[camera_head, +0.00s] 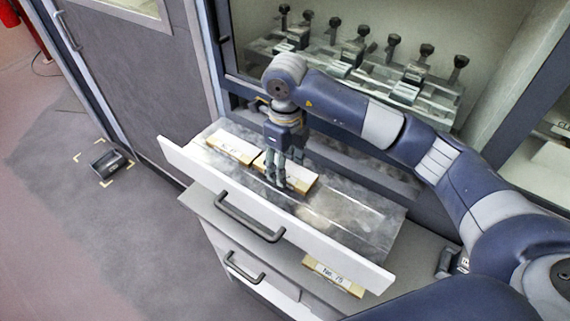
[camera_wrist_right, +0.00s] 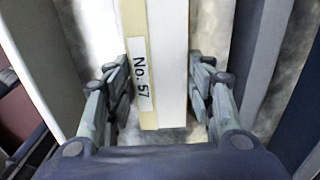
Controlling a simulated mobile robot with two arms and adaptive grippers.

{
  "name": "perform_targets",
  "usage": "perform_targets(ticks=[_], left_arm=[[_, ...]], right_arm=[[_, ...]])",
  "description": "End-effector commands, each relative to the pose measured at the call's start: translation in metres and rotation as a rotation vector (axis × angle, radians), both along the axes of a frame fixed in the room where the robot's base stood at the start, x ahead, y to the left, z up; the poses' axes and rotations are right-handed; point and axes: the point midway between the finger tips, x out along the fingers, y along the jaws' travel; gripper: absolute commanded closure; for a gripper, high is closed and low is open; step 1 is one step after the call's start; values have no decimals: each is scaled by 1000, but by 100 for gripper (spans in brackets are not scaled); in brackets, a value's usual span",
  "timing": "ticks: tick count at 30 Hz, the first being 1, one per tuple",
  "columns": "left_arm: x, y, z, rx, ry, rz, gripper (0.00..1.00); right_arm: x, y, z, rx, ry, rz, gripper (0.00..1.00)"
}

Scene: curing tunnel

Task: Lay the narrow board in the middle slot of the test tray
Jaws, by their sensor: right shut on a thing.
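My right gripper (camera_head: 278,182) reaches down from above into an open metal drawer-like tray (camera_head: 365,222) with a long white front. It is shut on a pale wooden board (camera_head: 302,181). In the right wrist view the board (camera_wrist_right: 166,70) lies between the two fingers and carries a label reading No. 57. The board is low in the tray; I cannot tell whether it touches the floor of it. A second wooden board (camera_head: 230,148) lies to its left, its label too small to read. I cannot make out distinct slots. My left gripper is not in view.
The tray's right part is bare metal. Another board (camera_head: 335,276), labelled No. 75, lies lower down, in front of the white front. A dark handle (camera_head: 250,218) sticks out from the front. Behind stands a rack (camera_head: 365,65) with several dark knobs. A black box (camera_head: 108,160) is on the floor.

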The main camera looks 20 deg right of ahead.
Motion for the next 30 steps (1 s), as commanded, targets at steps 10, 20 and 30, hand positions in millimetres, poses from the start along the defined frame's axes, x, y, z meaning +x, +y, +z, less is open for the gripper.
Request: perform_targets(ticks=[10,20,30], left_arm=[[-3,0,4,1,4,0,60],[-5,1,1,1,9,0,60],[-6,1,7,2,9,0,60]], right_arm=[[0,0,-14,0,-2,2,75],[0,0,-16,1,-1,1,31],[0,0,-11,1,-1,1,31]])
